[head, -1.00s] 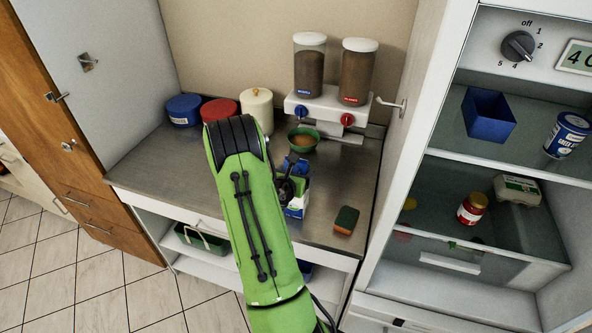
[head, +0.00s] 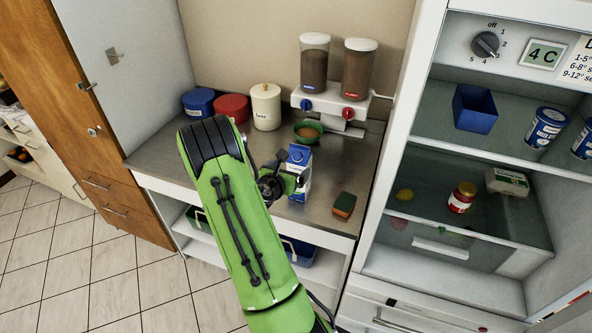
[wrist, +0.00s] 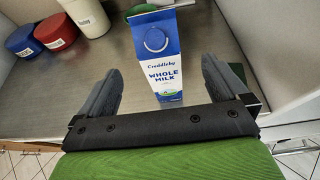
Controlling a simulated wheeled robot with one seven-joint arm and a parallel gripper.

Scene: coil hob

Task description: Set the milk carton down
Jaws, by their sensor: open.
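The blue and white milk carton (head: 299,172) stands upright on the steel counter (head: 180,158), near its front right part. In the wrist view the carton (wrist: 160,62) shows its "Whole Milk" face, standing beyond my gripper (wrist: 160,88). The gripper's two dark fingers are spread wide, with a clear gap on each side of the carton. Nothing is held. In the head view my gripper (head: 280,184) is just left of the carton, partly hidden by my green arm.
A green and brown sponge (head: 344,204) lies right of the carton. A green bowl (head: 307,131) sits behind it under the dispenser (head: 330,104). Blue (head: 198,103), red (head: 232,107) and cream (head: 266,107) canisters line the back. The open fridge (head: 400,235) stands at the right.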

